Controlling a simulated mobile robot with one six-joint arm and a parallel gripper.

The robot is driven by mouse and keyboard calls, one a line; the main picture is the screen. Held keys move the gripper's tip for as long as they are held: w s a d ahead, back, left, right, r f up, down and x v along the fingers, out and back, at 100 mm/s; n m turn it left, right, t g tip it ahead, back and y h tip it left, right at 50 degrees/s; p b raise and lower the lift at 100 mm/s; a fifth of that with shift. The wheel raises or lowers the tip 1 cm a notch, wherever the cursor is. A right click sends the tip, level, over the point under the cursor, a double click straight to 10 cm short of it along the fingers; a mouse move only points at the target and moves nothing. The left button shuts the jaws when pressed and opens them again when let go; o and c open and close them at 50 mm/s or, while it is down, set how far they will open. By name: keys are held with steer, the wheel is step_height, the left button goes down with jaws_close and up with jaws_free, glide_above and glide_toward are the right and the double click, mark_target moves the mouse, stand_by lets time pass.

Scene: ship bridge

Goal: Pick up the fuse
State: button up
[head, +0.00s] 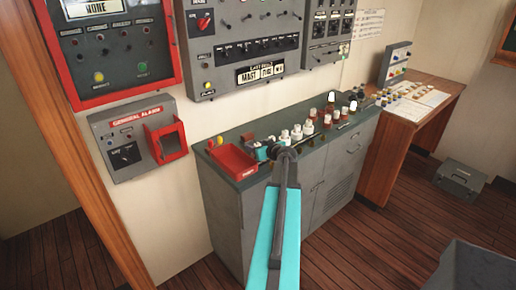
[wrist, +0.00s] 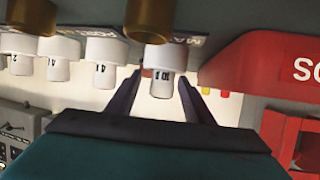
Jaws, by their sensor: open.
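A white fuse (wrist: 158,60) marked 10, with a brass cap, shows in the middle of the wrist view. My gripper (wrist: 160,84) is open, with one dark finger on each side of this fuse; I cannot tell whether they touch it. In the head view my gripper (head: 262,151) is small and partly hidden, at the console top beside the red tray. The marked fuse cannot be made out there.
Several more white fuses (wrist: 105,47) stand in a row left of it. A red tray (head: 236,160) sits close by on the grey console (head: 235,200). A wooden desk (head: 425,125) stands right. Wall panels (head: 240,40) rise behind.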

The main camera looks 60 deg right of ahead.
steer(key=shift+p+x, duration=0.6)
steer(key=shift+x, duration=0.95)
steer(key=shift+a, duration=0.1)
steer(key=c, duration=1.1)
